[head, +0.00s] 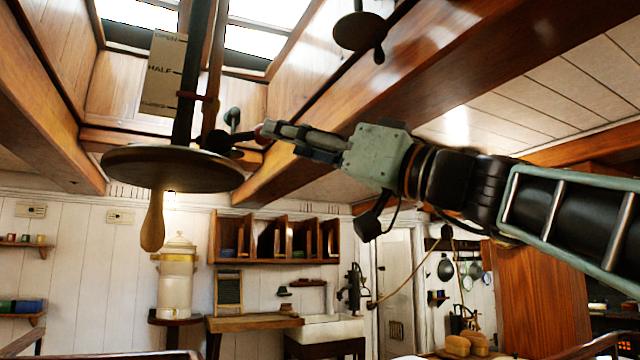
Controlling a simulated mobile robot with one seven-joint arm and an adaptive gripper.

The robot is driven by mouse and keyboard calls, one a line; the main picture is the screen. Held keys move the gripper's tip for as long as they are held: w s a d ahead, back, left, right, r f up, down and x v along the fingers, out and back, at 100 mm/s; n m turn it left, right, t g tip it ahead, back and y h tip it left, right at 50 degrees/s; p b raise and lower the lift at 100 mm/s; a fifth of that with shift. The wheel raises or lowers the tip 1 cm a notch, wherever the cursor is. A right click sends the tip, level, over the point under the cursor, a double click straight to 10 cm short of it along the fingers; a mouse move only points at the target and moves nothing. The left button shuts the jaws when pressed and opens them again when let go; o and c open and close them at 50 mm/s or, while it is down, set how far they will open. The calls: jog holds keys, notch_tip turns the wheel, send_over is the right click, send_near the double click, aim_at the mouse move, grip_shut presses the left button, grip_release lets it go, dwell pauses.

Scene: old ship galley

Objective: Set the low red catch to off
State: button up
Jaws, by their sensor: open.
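A small red tip (262,132) shows right at the end of my gripper (276,137); it looks like the end of the low red catch, but the fingers cover part of it. A dark lever with a round end (220,142) lies just left of it. My gripper reaches in from the right, pointing left, its fingers open around or beside the red tip; I cannot tell which, nor whether they touch. The catch's off position cannot be read here.
A dark round wheel (172,168) with a wooden handle (153,222) hangs left of my gripper, below a dark upright rod. A scale plate (163,72) marked OPEN and HALF is beside the rod. A ceiling beam (400,95) runs close behind my arm. Another dark round fitting (358,32) hangs above.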

aim_at(262, 144)
jog(key=p+x, duration=0.2)
jog(key=x, duration=0.5)
jog(key=shift+a, duration=0.1)
jog(key=shift+w+f, duration=0.1)
grip_shut()
